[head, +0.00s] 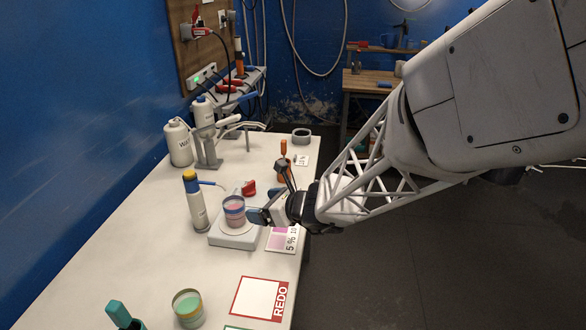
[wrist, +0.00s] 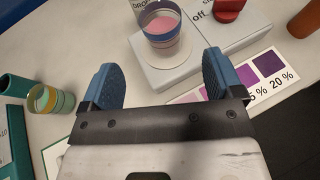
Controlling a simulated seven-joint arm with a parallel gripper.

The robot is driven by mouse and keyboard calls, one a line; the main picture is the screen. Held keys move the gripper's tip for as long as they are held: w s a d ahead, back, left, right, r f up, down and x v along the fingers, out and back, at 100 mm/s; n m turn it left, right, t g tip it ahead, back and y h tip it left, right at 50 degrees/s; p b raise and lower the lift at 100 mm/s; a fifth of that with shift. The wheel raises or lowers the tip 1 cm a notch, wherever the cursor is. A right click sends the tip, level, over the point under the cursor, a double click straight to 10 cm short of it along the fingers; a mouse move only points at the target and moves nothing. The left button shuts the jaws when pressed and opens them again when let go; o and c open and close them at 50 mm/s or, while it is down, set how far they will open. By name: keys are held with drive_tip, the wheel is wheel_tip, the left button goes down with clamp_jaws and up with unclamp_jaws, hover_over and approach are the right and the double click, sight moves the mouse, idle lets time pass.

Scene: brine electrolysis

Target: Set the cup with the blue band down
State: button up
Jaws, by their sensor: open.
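The cup with the blue band (head: 234,211) holds pink liquid and stands upright on the round pale plate of a white, box-shaped device (head: 236,240). My gripper (head: 258,216) is at the right of the cup. Its two blue fingers are spread and empty in the wrist view (wrist: 159,68), with a gap between them and the cup.
A colour chart card (head: 284,240) lies beside the device. A cup with green liquid (head: 188,308) stands nearer the front, left of the red-framed REDO square (head: 262,299). A white tube with a yellow and blue top (head: 195,202) stands left of the device. White bottles (head: 179,143) stand farther back.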

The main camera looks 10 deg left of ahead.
drive_tip(key=s+d+r+n+g+h, duration=0.1)
drive_tip(key=s+d+r+n+h, duration=0.3)
drive_tip(key=s+d+n, duration=0.3)
drive_tip(key=s+d+r+n+g+h, duration=0.1)
drive_tip(key=s+d+r+n+h, duration=0.3)
drive_tip(key=d, duration=1.2)
drive_tip(key=s+d+r+n+h, duration=0.3)
drive_tip(key=s+d+n+h, duration=0.1)
drive_tip(key=s+d+n, duration=0.7)
drive_tip(key=shift+s+d+r+g+h, duration=0.4)
drive_tip(key=shift+s+d, duration=0.15)
drive_tip(key=shift+s, duration=0.6)
